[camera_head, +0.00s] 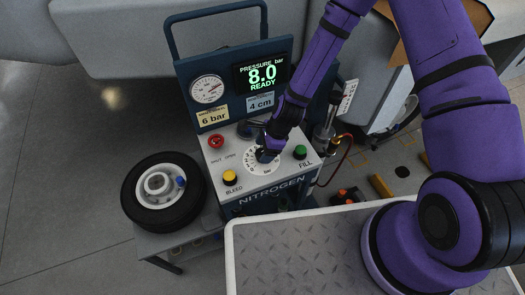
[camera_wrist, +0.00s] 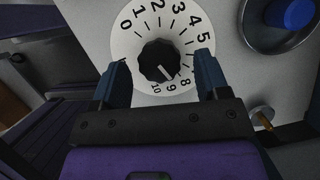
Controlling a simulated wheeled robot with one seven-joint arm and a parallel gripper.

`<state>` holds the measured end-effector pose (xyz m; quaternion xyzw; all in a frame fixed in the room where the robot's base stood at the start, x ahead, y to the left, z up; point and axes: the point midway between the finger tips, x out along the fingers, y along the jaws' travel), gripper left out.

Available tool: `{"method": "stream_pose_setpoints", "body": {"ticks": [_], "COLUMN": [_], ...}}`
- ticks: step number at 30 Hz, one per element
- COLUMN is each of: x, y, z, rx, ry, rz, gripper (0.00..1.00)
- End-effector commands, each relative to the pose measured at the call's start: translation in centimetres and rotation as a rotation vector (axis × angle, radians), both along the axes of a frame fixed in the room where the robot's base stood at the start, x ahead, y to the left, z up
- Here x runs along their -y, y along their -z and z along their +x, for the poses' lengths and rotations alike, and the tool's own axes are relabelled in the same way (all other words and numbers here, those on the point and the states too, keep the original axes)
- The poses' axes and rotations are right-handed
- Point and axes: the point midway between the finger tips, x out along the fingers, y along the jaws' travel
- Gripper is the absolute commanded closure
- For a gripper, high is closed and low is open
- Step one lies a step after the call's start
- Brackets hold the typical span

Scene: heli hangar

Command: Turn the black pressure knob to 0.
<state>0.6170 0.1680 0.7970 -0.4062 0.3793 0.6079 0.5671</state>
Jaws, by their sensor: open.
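The black pressure knob (camera_wrist: 157,61) sits at the centre of a white round dial (camera_wrist: 124,45) numbered 0 to 10. Its white pointer line aims at the lower right, around 8 to 9. My gripper (camera_wrist: 161,66) is open, with one finger on each side of the knob and a visible gap to it on both sides. In the head view my gripper (camera_head: 267,155) reaches down over the dial (camera_head: 250,160) and hides the knob. The green display (camera_head: 262,76) reads pressure 8.0 bar, READY.
On the panel are a red knob (camera_head: 216,141), a yellow BLEED button (camera_head: 230,178) and a green FILL button (camera_head: 300,152). A round gauge (camera_head: 207,89) and labels reading 6 bar and 4 cm are above. A wheel (camera_head: 163,193) lies at left.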

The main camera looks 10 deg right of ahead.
Motion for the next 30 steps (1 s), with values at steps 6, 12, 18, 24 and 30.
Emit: {"method": "stream_pose_setpoints", "body": {"ticks": [6, 12, 18, 24, 30], "x": [-0.54, -0.58, -0.57, -0.56, -0.57], "y": [1.20, 1.32, 1.30, 1.29, 1.28], "z": [-0.06, -0.05, -0.06, -0.06, -0.02], "rx": [0.000, 0.001, 0.001, 0.001, 0.000], "ry": [-0.002, -0.002, -0.002, -0.002, -0.025], "rz": [0.000, 0.000, 0.000, 0.000, 0.000], "gripper": [0.31, 0.31, 0.54, 0.80, 0.80]}}
